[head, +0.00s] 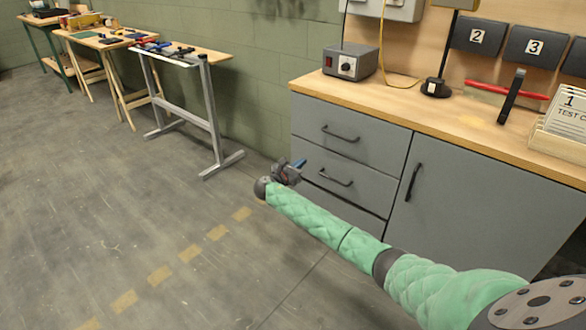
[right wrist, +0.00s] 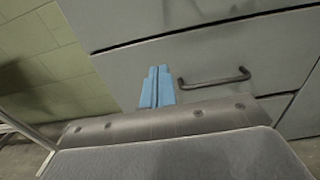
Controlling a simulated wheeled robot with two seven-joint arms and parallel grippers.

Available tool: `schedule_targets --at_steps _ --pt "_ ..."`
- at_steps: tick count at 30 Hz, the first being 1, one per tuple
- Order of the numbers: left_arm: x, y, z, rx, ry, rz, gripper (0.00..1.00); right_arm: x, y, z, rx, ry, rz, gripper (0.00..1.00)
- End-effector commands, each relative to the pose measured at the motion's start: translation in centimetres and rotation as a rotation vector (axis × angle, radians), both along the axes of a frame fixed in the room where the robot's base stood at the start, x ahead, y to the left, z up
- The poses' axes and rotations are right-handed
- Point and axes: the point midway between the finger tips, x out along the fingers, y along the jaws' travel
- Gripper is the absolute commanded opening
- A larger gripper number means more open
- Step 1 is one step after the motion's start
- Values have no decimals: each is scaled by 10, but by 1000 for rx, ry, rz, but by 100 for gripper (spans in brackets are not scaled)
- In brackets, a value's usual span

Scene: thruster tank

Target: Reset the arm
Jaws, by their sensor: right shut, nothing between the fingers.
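My right arm, in a green quilted sleeve, reaches from the lower right of the head view out in front of the grey cabinet (head: 375,150). My right gripper (head: 299,163) is at its far end, small in the head view, near the cabinet's left drawers. In the right wrist view its two blue fingers (right wrist: 157,86) lie together, shut with nothing between them. Behind them is a grey drawer front with a dark handle (right wrist: 214,79); I cannot tell the exact gap. My left gripper is not in view.
The wooden worktop (head: 420,95) holds a grey control box (head: 350,62), a red-handled tool (head: 490,89) and a file box (head: 566,120). A metal-legged stand (head: 187,115) and wooden tables (head: 100,40) line the green wall. The floor (head: 110,190) at left is clear.

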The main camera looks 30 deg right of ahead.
Motion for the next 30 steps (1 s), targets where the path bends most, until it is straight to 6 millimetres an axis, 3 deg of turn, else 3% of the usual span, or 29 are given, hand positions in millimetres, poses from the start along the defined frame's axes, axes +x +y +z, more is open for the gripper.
schedule_targets --at_steps 3,9,19,26,30 --pt "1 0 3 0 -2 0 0 -8 17 0 0 1 1 0" --pt "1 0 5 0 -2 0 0 -14 34 0 0 0 1 0" --pt "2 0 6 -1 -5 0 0 -15 37 0 15 -36 0 0" --pt "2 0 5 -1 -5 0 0 5 47 -6 190 -317 109 0" --pt "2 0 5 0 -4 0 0 27 72 -13 452 -527 227 0"
